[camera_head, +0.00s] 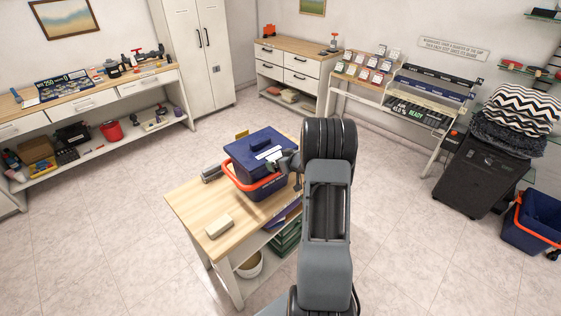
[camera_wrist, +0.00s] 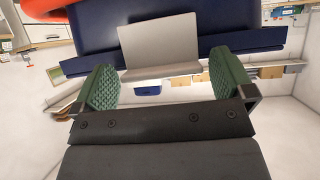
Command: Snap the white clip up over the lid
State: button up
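A dark blue box (camera_head: 252,178) with a blue lid (camera_head: 262,142) and an orange handle (camera_head: 262,191) stands on the small wooden-topped table (camera_head: 196,205). My gripper (camera_head: 284,162) is at the box's right side in the head view, partly hidden by my arm. In the wrist view, my gripper (camera_wrist: 165,80) has its green-padded fingers wide apart. The pale grey-white clip (camera_wrist: 160,44) shows as a flat plate against the blue box, in the gap between the fingers. Neither finger visibly touches it. Whether the clip lies over the lid's edge I cannot tell.
A beige block (camera_head: 219,227) lies at the table's front, and a grey cylinder (camera_head: 211,173) lies left of the box. Shelves under the table hold a white bucket (camera_head: 250,265) and green items. A workbench (camera_head: 92,97) runs along the left wall. The floor around the table is clear.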

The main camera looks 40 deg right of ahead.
jog(key=b+v, duration=0.1)
jog(key=v, duration=1.2)
jog(key=shift+s+r, duration=0.25)
jog(key=shift+s, duration=0.05)
